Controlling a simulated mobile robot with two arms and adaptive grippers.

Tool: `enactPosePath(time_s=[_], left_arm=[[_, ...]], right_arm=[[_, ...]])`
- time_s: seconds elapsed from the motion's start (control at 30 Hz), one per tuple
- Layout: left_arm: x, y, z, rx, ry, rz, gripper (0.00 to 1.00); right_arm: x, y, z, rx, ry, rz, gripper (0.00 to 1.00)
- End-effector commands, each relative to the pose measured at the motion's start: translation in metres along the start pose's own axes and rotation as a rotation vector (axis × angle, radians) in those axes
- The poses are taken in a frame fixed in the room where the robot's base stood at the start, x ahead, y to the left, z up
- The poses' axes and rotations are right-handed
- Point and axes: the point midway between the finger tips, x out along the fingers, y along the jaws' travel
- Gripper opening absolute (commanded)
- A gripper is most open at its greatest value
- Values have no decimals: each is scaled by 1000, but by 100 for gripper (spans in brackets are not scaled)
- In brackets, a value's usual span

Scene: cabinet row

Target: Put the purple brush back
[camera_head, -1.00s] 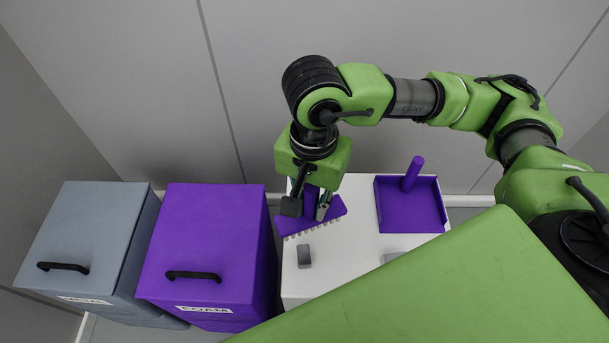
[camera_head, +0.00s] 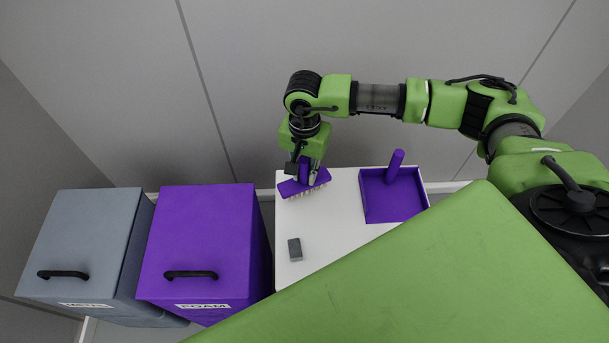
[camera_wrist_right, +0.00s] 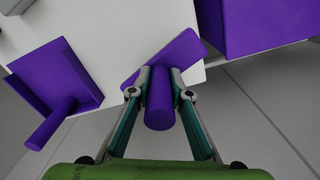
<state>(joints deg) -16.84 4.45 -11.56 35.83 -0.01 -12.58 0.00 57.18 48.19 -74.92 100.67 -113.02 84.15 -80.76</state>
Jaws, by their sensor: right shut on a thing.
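The purple brush (camera_head: 292,188) has a flat purple head with pale bristles and an upright purple handle. It is at the back left part of the white table top. My right gripper (camera_head: 306,172) is shut on the handle from above. In the right wrist view, the two fingers of the right gripper (camera_wrist_right: 160,88) press on both sides of the brush handle (camera_wrist_right: 160,105). I cannot tell whether the bristles touch the table. A purple dustpan (camera_head: 390,204) with an upright handle lies to the right of the brush. My left gripper is not in view.
A small grey block (camera_head: 295,250) lies on the white table (camera_head: 330,225). A purple bin labelled FOAM (camera_head: 205,235) and a grey bin labelled METAL (camera_head: 85,240) stand to the left. A wall (camera_head: 100,90) is close behind. The table between block and dustpan is clear.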

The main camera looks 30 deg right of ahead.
Motion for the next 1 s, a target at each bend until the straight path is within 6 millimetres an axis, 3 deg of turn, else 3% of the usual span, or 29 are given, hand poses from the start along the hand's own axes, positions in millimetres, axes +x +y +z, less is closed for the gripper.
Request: enactPosePath(time_s=[0.2, 0.53, 0.57, 0.6, 1.0], left_arm=[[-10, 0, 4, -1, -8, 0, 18], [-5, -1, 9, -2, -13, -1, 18], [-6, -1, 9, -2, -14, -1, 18], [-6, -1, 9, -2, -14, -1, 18], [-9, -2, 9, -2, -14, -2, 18]], right_arm=[[21, 0, 2, -3, -2, 1, 0], [26, 0, 2, -3, -2, 1, 0], [24, 0, 2, -3, -2, 1, 24], [24, 0, 2, -2, -2, 1, 34], [21, 1, 2, -2, -2, 2, 35]])
